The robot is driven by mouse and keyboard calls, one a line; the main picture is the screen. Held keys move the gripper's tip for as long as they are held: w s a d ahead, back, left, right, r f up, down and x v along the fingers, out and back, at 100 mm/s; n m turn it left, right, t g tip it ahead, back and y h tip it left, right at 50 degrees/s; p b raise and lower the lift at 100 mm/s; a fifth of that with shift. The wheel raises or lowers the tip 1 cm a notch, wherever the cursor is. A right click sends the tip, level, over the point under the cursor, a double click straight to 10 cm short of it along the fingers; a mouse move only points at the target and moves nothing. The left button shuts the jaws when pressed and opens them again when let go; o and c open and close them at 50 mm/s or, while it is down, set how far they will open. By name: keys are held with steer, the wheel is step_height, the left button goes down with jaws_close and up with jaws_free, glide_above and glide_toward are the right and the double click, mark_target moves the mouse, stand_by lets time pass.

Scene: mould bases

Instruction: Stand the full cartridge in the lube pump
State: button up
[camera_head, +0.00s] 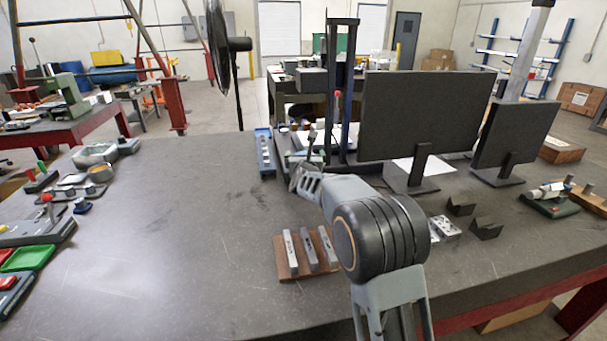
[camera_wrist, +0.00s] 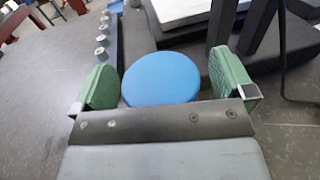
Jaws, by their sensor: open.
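A round blue disc-shaped top (camera_wrist: 161,79) lies between the fingers in the wrist view. It looks like the top of a cylinder, but I cannot tell whether it belongs to the cartridge or the pump. My gripper (camera_wrist: 166,82) is open, with one green-padded finger on each side of the blue top. I cannot tell whether either pad touches it. In the head view my arm reaches toward the back of the bench and hides the blue thing and the fingertips. I cannot make out the lube pump for certain.
A blue rack (camera_head: 265,153) with several small grey pieces stands left of my gripper. A dark upright frame (camera_head: 342,90) and a monitor (camera_head: 432,112) stand behind and right. A wooden board (camera_head: 283,263) with three metal bars lies in front. The bench's left middle is clear.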

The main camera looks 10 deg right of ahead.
steer(key=c, duration=1.6)
steer(key=shift+r, duration=0.1)
steer(key=shift+c, duration=0.7)
